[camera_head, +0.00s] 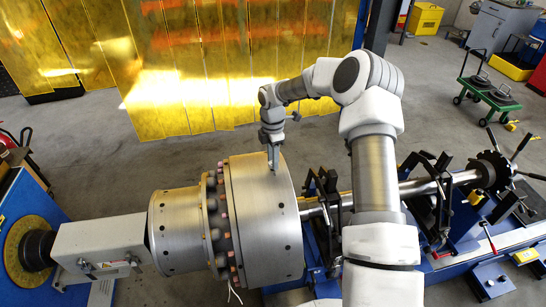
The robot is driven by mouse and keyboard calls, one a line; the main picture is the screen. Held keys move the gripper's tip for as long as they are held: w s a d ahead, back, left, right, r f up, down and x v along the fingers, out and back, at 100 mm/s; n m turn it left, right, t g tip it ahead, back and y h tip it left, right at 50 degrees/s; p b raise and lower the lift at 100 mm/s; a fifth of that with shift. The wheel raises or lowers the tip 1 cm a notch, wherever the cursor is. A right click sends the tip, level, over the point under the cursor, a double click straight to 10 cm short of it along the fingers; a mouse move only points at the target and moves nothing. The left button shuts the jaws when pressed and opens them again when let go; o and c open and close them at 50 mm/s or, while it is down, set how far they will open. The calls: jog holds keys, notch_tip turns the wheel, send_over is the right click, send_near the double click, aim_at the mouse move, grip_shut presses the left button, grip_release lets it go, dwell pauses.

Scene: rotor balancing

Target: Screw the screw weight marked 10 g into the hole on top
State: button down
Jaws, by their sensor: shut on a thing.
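The rotor (256,225) is a large steel drum lying with its axis across the view, with small dark holes in its curved surface. My gripper (274,168) points down at the upper part of the drum's wide right section, with its tips at or just above the surface. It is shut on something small. I take this to be the screw weight, but it is hidden by the fingers and no marking can be read. Whether it is in a hole cannot be told. Dark holes show on the drum's face below the gripper.
A ring of bolts (212,225) circles the drum. A grey drive housing (102,247) joins it at left, and a shaft (425,186) runs right through black supports on a blue machine bed. A yellow curtain (190,60) hangs behind. A green cart (490,92) stands back right.

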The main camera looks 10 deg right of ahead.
jog(key=n, duration=0.4)
jog(key=shift+p, duration=0.3)
jog(key=shift+n, duration=0.8)
jog(key=n+p, duration=0.1)
jog(key=n, duration=0.5)
jog(key=shift+p, duration=0.3)
jog(key=n, duration=0.3)
jog(key=shift+n+p, duration=0.3)
jog(key=shift+n, duration=0.5)
jog(key=n, duration=0.3)
jog(key=shift+n, duration=0.3)
